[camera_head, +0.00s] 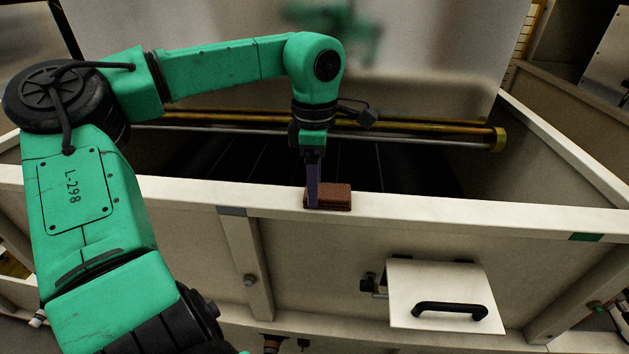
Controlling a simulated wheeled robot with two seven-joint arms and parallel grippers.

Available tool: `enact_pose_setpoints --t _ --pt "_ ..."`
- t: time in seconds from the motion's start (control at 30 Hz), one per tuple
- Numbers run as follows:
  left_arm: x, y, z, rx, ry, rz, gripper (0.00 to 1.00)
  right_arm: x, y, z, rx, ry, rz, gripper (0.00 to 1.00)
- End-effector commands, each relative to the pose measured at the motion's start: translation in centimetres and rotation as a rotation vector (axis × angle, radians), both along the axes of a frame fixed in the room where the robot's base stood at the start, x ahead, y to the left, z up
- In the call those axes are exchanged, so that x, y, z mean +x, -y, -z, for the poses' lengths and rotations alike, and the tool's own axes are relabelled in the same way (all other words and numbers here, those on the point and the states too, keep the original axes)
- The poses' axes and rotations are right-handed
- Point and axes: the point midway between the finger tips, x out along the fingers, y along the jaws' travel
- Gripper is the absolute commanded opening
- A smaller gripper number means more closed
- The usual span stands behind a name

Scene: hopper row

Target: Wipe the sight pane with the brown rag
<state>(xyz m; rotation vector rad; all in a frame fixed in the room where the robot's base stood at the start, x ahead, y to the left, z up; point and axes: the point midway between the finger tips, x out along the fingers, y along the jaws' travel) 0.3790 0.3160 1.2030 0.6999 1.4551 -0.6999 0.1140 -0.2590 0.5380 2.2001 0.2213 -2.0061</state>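The brown rag (335,197) is a small folded block lying on the pale front rim of the hopper, near the middle of the camera_head view. My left gripper (313,200) points straight down at the left part of the rag. One dark finger shows in front of the rag; the other finger is hidden, so I cannot tell whether they are closed on it. I cannot pick out the sight pane for sure. A white hatch (440,285) with a black handle is on the front wall below and right of the rag. My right gripper is out of view.
The hopper's pale rim (430,208) runs across the picture, with a dark interior behind it. A brass rod (440,128) crosses the hopper behind my gripper. A large shiny panel (420,60) stands at the back. The rim right of the rag is clear.

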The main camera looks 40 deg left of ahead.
Motion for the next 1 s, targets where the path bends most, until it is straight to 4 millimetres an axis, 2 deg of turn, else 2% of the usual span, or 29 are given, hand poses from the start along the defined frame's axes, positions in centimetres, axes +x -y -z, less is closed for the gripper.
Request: enact_pose_setpoints --t 0.03,0.07,0.1,0.47,1.0 --pt "0.0 0.0 0.0 0.000 0.000 0.000 0.23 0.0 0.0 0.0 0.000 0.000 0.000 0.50" --pt "0.0 0.0 0.0 0.000 0.000 0.000 0.11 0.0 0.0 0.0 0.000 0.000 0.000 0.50" --pt "0.0 0.0 0.0 0.000 0.000 0.000 0.06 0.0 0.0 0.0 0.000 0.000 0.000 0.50" --pt "0.0 0.0 -0.1 0.000 0.000 0.000 0.05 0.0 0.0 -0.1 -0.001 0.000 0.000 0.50" --pt "0.0 0.0 -5.5 -0.001 0.001 -0.001 0.05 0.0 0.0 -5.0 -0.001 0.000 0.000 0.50"
